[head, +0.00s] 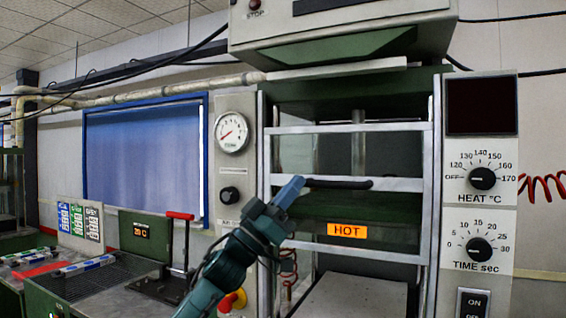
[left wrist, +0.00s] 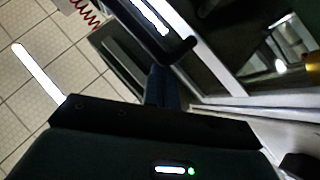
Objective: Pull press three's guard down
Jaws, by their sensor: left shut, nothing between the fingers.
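The press guard (head: 400,184) is a silver barred frame across the front of the green press, with an orange HOT label (head: 347,231) behind its bars. Its black handle (head: 340,184) is on the middle bar, and the handle also shows in the left wrist view (left wrist: 180,58). My left gripper (head: 296,184) is shut and empty, with its blue fingertips at the left end of the handle. I cannot tell whether they touch it. In the left wrist view the fingers (left wrist: 156,85) point toward the handle. My right gripper is not in view.
The right panel has a heat dial (head: 482,178), a time dial (head: 479,249) and an ON switch (head: 474,302). A pressure gauge (head: 232,132) is on the left panel. A red-handled lever (head: 180,216) stands on the bench at left. A red coiled hose (head: 545,187) hangs at right.

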